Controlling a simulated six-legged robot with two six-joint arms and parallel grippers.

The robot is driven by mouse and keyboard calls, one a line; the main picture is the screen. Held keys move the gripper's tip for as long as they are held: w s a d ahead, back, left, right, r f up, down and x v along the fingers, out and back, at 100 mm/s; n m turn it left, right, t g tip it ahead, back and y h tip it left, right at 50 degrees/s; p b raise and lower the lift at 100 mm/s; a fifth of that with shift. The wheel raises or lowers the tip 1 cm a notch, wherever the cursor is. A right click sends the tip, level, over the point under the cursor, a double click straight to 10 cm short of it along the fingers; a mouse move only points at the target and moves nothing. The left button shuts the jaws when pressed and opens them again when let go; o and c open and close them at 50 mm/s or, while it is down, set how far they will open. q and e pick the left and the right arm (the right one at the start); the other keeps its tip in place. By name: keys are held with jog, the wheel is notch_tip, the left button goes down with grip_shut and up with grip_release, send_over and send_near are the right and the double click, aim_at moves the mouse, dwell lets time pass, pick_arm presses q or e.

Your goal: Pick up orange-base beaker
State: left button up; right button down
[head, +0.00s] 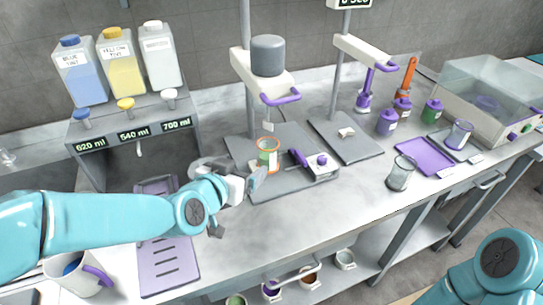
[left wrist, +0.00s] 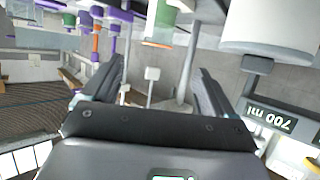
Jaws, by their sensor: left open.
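The beaker with orange bands (head: 268,153) and green contents stands upright on the grey plate under the left press in the head view. It appears at the top of the left wrist view (left wrist: 160,25), where the scene is upside down. My left gripper (head: 238,206) is open and empty, in front and to the left of the beaker, apart from it. Its two dark fingers spread in the left wrist view (left wrist: 158,78). My right gripper is out of the head view.
A dispenser (head: 135,135) with several bottles stands at the left. The press head (head: 267,55) hangs above the beaker. A purple-handled block (head: 318,165) lies right of it. The front counter between is clear.

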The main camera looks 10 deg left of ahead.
aim_at(264, 153)
pick_arm(q)
jog(key=p+x, duration=0.1)
jog(key=x, duration=0.8)
jog(key=shift+w+f, duration=0.15)
jog(key=shift+w+d+f, duration=0.15)
jog(key=shift+w+d, duration=0.2)
jog(key=p+x, duration=0.1)
jog(key=x, duration=0.4)
jog(key=shift+w+a+p, duration=0.15)
jog(key=shift+w+p, duration=0.1)
jog(key=shift+p, duration=0.05)
jog(key=shift+a, duration=0.1)
jog(key=c, duration=1.1)
